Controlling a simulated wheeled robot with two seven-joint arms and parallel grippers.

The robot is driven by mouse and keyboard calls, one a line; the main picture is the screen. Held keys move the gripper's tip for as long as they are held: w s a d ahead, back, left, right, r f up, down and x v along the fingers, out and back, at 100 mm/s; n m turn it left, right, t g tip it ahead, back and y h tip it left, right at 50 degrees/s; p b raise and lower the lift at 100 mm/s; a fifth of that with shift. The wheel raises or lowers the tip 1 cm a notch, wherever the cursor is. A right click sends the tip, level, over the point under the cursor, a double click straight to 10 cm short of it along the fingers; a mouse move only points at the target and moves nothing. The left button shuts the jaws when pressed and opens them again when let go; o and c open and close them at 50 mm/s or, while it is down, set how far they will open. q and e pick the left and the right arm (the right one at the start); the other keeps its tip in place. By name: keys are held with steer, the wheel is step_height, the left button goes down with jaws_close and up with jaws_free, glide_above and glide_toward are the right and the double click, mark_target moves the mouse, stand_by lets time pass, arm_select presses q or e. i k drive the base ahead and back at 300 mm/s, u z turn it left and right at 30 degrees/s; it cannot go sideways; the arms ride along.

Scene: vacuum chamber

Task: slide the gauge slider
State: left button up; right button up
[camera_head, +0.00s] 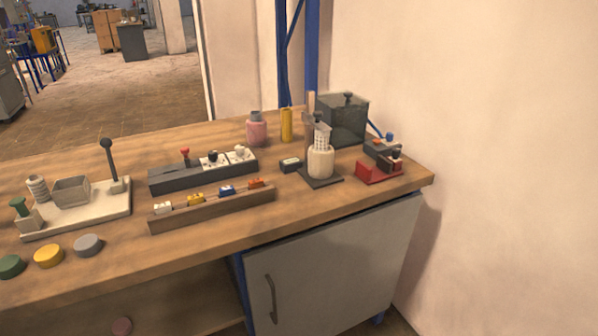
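Neither of my grippers is in view. No part is plainly marked as the gauge slider. To the right, a dark upright stand holds a white gridded piece (322,137) above a cream jar (320,162).
A pale plate (115,205) with a tall black-knobbed lever is at left. Green, yellow and grey discs (87,244) lie near the front edge. A red-based device (379,172), a clear dark box (343,122), a pink bottle (256,131) and a yellow cylinder (286,125) stand at right.

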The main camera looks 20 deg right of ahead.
mark_target(313, 118)
steer(key=u, duration=0.65)
steer(key=i, duration=0.5)
steer(key=z, duration=0.7)
steer(key=k, duration=0.35)
steer(key=u, duration=0.05)
steer(key=i, duration=0.4)
